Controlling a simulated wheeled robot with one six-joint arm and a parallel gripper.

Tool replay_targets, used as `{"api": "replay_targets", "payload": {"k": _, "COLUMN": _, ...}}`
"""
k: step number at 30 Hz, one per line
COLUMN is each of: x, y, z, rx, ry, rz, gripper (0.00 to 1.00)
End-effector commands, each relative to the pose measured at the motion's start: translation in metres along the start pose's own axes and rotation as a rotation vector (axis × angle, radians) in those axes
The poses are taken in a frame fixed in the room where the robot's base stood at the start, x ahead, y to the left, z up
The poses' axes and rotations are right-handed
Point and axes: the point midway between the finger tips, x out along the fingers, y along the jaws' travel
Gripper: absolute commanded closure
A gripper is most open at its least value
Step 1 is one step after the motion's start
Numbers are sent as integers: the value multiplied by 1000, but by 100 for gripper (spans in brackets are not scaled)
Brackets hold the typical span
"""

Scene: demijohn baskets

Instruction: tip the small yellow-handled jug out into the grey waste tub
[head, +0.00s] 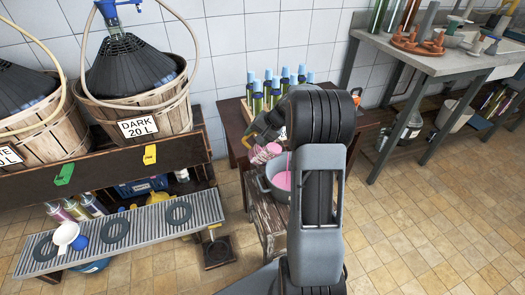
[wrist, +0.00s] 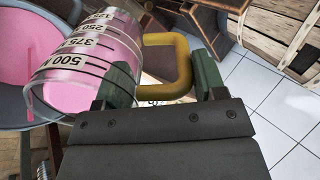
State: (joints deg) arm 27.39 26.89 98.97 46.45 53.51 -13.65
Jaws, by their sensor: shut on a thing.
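The small clear jug (wrist: 62,88) has a yellow handle (wrist: 183,62), black volume marks and pink liquid inside. My gripper (wrist: 163,82) is shut on the handle, with a green-grey finger on either side of it. In the head view the jug (head: 265,153) is tilted over the grey waste tub (head: 264,189), mouth to the right. A thin pink streak drops from near its mouth into the tub. The tub holds pink liquid and also shows in the wrist view (wrist: 12,110). My arm hides the tub's right side and part of my gripper.
The tub stands on a wooden crate (head: 272,228). Behind is a dark table with a rack of blue-capped bottles (head: 277,88). A demijohn basket labelled DARK 20 L (head: 140,110) and a slatted bench (head: 120,232) stand left. Tiled floor (head: 420,210) is clear at right.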

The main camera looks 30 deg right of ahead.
Motion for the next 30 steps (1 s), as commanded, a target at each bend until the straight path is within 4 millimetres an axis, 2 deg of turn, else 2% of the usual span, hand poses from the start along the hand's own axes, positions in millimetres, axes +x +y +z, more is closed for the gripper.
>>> {"api": "replay_targets", "payload": {"k": 18, "x": -4, "y": 3, "z": 0, "rx": -2, "ry": 4, "rz": -92, "gripper": 100}}
{"api": "replay_targets", "payload": {"k": 30, "x": -5, "y": 3, "z": 0, "rx": -2, "ry": 3, "rz": -95, "gripper": 100}}
